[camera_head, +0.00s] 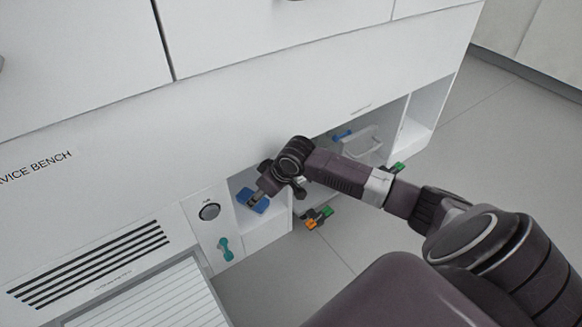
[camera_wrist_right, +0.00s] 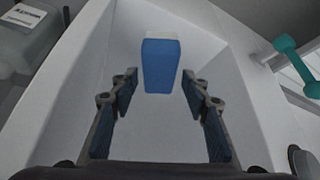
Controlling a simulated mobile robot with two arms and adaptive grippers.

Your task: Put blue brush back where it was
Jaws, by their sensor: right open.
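A blue block-shaped thing (camera_head: 246,195), likely the blue brush, lies in a small white compartment at the bench's lower front. In the right wrist view the blue brush (camera_wrist_right: 160,65) has a pale far end and lies on the white floor between sloping walls. My right gripper (camera_head: 256,201) reaches into this compartment from the right. In the wrist view the right gripper (camera_wrist_right: 160,92) is open, its fingers apart on either side of the brush's near end, with a visible gap on each side. My left gripper is not in view.
A teal handle (camera_head: 225,248) and a round dark knob (camera_head: 209,211) are on the panel left of the compartment. Orange and green fittings (camera_head: 318,217) stick out to its right. A larger bay holds a pale container (camera_head: 362,143) and another blue piece (camera_head: 342,134).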

